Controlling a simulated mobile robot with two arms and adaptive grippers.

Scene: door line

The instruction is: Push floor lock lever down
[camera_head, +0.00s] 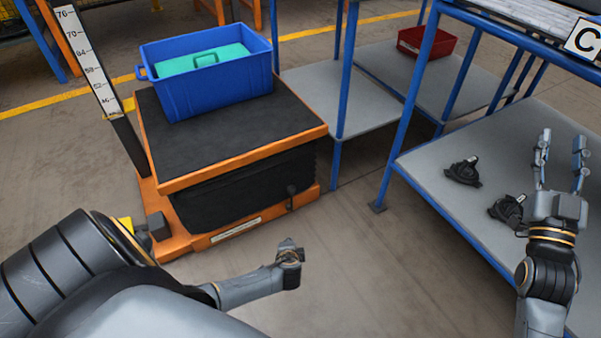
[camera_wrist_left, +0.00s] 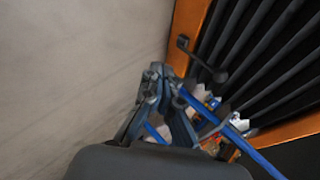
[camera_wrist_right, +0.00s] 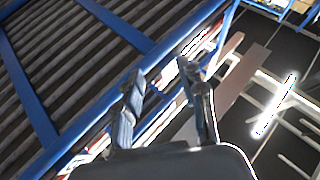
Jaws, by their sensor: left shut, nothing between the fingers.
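The floor lock lever is a small black lever (camera_head: 291,190) at the lower right of the orange lift cart, in front of its black bellows. In the left wrist view the lever (camera_wrist_left: 204,60) runs across the pleats, with a dark pad at each end. My left gripper (camera_head: 290,246) is below the lever in the head view, apart from it. Its shut, empty fingertips (camera_wrist_left: 166,76) show below and left of the lever in the left wrist view. My right gripper (camera_head: 562,143) is open and empty over the grey shelf, far from the lever; its fingers (camera_wrist_right: 168,88) are apart.
The orange lift cart (camera_head: 228,158) has a black top with a blue crate (camera_head: 205,98) on it. A blue-framed rack (camera_head: 440,190) stands at the right, with two black parts on its lower shelf. The floor (camera_head: 360,270) in front is clear.

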